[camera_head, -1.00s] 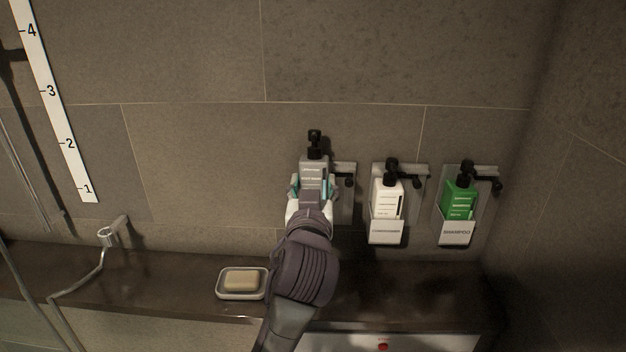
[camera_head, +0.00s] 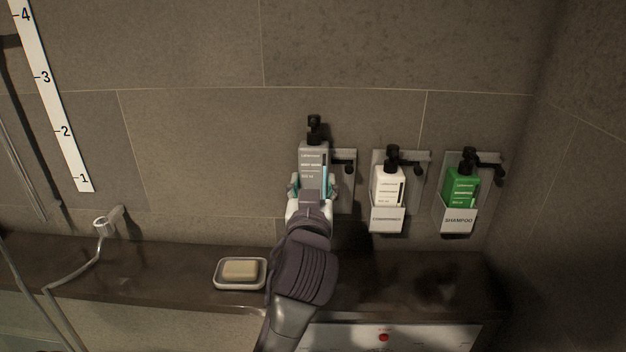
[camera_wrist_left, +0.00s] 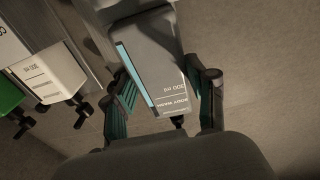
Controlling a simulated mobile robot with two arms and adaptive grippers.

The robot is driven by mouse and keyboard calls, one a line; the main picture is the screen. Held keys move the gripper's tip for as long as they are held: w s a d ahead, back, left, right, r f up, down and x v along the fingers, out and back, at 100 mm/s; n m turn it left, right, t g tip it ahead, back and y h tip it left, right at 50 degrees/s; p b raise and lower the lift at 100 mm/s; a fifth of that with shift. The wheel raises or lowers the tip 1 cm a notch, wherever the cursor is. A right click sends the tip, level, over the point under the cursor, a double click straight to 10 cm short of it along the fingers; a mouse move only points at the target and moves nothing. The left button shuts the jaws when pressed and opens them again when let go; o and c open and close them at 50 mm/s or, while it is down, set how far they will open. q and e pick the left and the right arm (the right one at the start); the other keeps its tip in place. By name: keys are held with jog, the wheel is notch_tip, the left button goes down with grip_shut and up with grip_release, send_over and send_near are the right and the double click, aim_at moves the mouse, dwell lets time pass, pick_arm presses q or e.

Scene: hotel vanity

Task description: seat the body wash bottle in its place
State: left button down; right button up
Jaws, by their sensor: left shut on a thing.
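The body wash bottle (camera_head: 312,158) is grey with a black pump and a blue stripe. My left gripper (camera_head: 312,190) is shut on its lower part and holds it upright against the wall side. Its wall holder (camera_head: 346,190) shows as a plate with a black arm just behind and right of the bottle; the holder's pocket is hidden by my gripper. The bottle's pump stands higher in the picture than its neighbours' pumps. In the left wrist view the bottle (camera_wrist_left: 160,70) sits between the fingers, its base end close to a grey block (camera_wrist_left: 140,18). My right gripper is not in view.
To the right, a white conditioner bottle (camera_head: 388,185) and a green shampoo bottle (camera_head: 461,187) sit in labelled wall holders. A soap dish (camera_head: 240,284) with a soap bar stands on the dark ledge (camera_head: 170,275) left of my arm.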

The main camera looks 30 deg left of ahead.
pick_arm(q)
jog(key=shift+w+f+g+b, duration=0.15)
jog(key=shift+f+g+b, duration=0.2)
jog(key=shift+f, duration=1.25)
jog(key=shift+r, duration=0.1)
jog(key=shift+a+r+p, duration=0.1)
jog(key=shift+r+p, duration=0.55)
jog(key=shift+p, duration=0.05)
jog(key=shift+w+a+r+p, duration=0.15)
jog(key=shift+w+r+p, duration=0.2)
jog(key=shift+r+p, duration=0.1)
jog(key=shift+r, duration=0.1)
jog(key=shift+r, duration=0.1)
jog(key=shift+w+a, duration=0.1)
jog(key=shift+w+a+r, duration=0.1)
jog(key=shift+a+r, duration=0.05)
jog(key=shift+r, duration=0.25)
jog(key=shift+w+a+f+p, duration=0.1)
jog(key=shift+w+a+p, duration=0.25)
jog(key=shift+w, duration=0.1)
